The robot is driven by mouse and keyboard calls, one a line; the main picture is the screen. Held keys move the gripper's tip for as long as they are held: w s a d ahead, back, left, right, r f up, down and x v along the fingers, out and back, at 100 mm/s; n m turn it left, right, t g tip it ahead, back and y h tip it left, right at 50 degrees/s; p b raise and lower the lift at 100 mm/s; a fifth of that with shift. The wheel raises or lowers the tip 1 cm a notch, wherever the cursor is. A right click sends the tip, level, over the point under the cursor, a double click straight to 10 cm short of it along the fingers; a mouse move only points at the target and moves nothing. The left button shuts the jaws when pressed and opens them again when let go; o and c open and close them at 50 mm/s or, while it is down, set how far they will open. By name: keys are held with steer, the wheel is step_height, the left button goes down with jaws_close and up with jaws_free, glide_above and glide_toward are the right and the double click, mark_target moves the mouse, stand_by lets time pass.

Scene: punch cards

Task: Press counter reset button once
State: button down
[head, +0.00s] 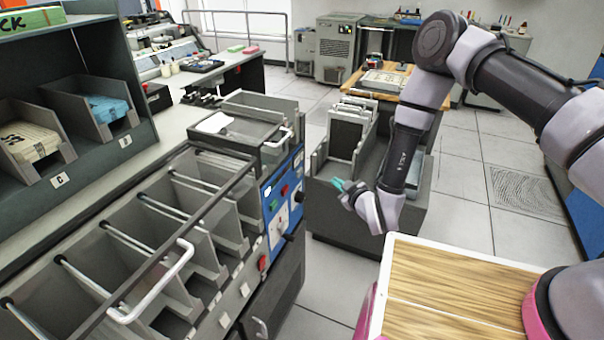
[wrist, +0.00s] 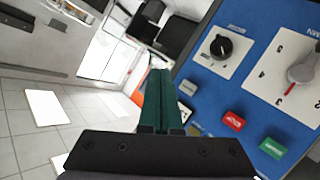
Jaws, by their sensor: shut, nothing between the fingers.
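My gripper (head: 338,184) is shut and empty, its teal fingers together, to the right of the machine's blue control panel (head: 270,232) and apart from it in the head view. In the wrist view the closed fingers (wrist: 160,75) stand in front of the panel's left edge. That view shows a red button (wrist: 234,121), a green button (wrist: 272,148), a black knob (wrist: 221,46) and a grey dial (wrist: 302,70) on the panel. I cannot tell which control is the counter reset button.
The card sorter's row of bins (head: 150,235) fills the left foreground, with a curved handle (head: 165,285). A grey cabinet with card racks (head: 325,195) stands behind my gripper. A wooden-topped surface (head: 450,280) is at the lower right. Tiled floor lies open between.

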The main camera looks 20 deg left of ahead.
steer(key=a, duration=0.8)
steer(key=shift+w+a, duration=0.3)
steer(key=shift+w, duration=0.05)
steer(key=shift+a, duration=0.15)
stand_by(1.6)
steer(key=shift+a, duration=0.25)
steer(key=shift+a, duration=0.5)
stand_by(0.6)
steer(key=shift+d, duration=0.9)
steer(key=shift+s+d, duration=0.2)
steer(key=shift+d, duration=2.3)
